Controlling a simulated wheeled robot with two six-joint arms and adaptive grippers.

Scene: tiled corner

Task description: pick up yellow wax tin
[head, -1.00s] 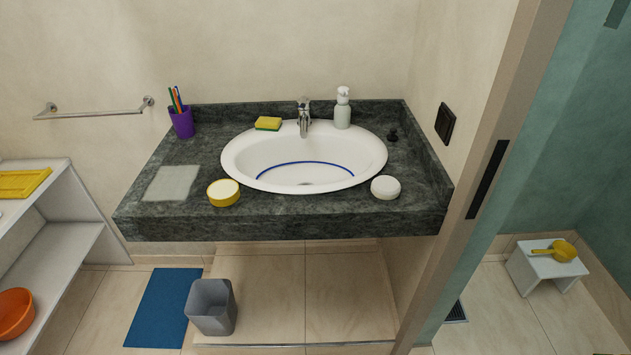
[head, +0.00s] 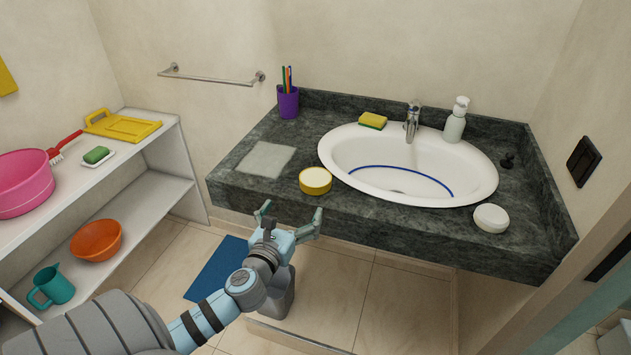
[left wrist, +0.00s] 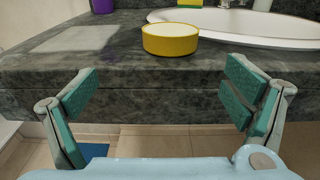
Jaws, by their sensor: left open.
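The yellow wax tin (head: 315,181) is a low round tin with a pale top. It stands on the dark stone counter (head: 390,218), near the front edge and just left of the white basin. It also shows in the left wrist view (left wrist: 170,40), upright, beyond and above the fingers. My left gripper (head: 290,218) is open and empty in front of the counter's front edge, apart from the tin. In the left wrist view its green-padded fingers (left wrist: 160,100) are spread wide, with the tin between their directions. My right gripper is not in view.
The basin (head: 480,183) is right of the tin. A translucent flat mat (head: 265,159) lies to its left. A purple cup (head: 288,103), a sponge (head: 372,121), a soap dispenser (head: 456,122) and a round white object (head: 491,218) stand around. A white shelf (head: 150,150) is at left.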

